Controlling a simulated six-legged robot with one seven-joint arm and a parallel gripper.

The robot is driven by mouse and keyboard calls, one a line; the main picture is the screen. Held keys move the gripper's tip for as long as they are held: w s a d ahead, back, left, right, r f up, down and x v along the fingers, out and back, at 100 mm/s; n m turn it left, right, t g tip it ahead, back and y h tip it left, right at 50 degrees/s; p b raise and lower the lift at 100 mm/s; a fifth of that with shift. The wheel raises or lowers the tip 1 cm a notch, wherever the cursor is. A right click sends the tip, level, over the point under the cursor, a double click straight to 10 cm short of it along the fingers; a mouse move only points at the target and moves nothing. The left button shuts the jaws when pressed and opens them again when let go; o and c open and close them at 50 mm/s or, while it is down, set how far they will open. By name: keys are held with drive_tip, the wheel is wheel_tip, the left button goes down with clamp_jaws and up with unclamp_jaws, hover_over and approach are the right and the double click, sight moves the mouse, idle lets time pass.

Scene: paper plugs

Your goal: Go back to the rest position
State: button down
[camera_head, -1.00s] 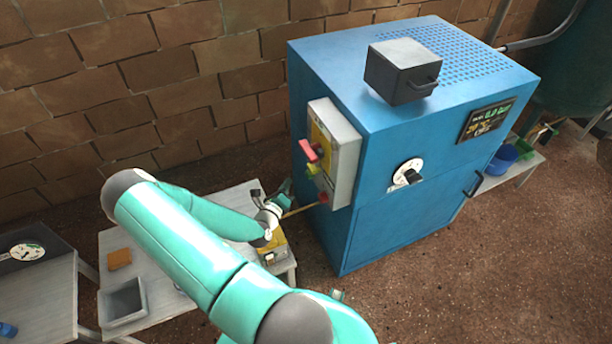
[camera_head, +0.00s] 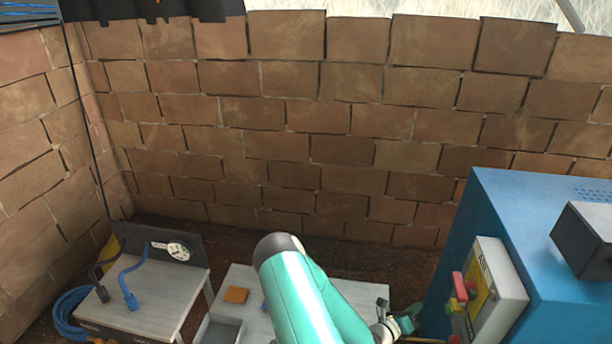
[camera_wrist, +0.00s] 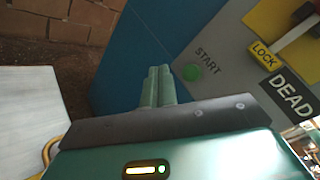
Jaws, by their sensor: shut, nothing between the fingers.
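My gripper (camera_wrist: 158,86) shows in the wrist view with its two green fingers side by side, shut and empty. It is close in front of the grey control box (camera_wrist: 235,50), near the green START button (camera_wrist: 192,72); I cannot tell whether it touches the box. In the head view my teal arm reaches over the table, and my gripper (camera_head: 405,326) shows small at its far end, left of the blue machine (camera_head: 505,235). The control box (camera_head: 490,295) is on the machine's left side.
A grey table (camera_head: 350,292) bears an orange block (camera_head: 236,295) and a grey bin (camera_head: 220,330). A second table (camera_head: 165,290) at left has blue cables (camera_head: 128,290) and a dark panel with a dial (camera_head: 178,251). A brick wall (camera_head: 300,150) stands behind. A dark box (camera_head: 590,240) sits on the machine.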

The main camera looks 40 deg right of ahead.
drive_tip(key=w+a+r+m+g+y, duration=0.3)
drive_tip(key=a+r+m, duration=0.5)
drive_tip(key=r+m, duration=0.2)
drive_tip(key=w+a+r+m+g+y, duration=0.3)
drive_tip(key=a+r+m+y, duration=0.1)
drive_tip(key=a+r+m, duration=0.5)
drive_tip(key=s+a+r+m+t+y, duration=0.1)
drive_tip(key=a+r+m+t+y, duration=0.3)
drive_tip(key=a+r, duration=0.6)
drive_tip(key=s+a+r+m+t+y, duration=0.1)
drive_tip(key=a+r+m+t+y, duration=0.4)
drive_tip(key=a+r, duration=0.6)
drive_tip(key=a+t+y, duration=0.1)
drive_tip(key=a+t, duration=0.1)
drive_tip(key=a, duration=0.6)
drive_tip(key=shift+s+a+r, duration=0.25)
drive_tip(key=shift+s+a, duration=0.15)
drive_tip(key=shift+d, duration=0.15)
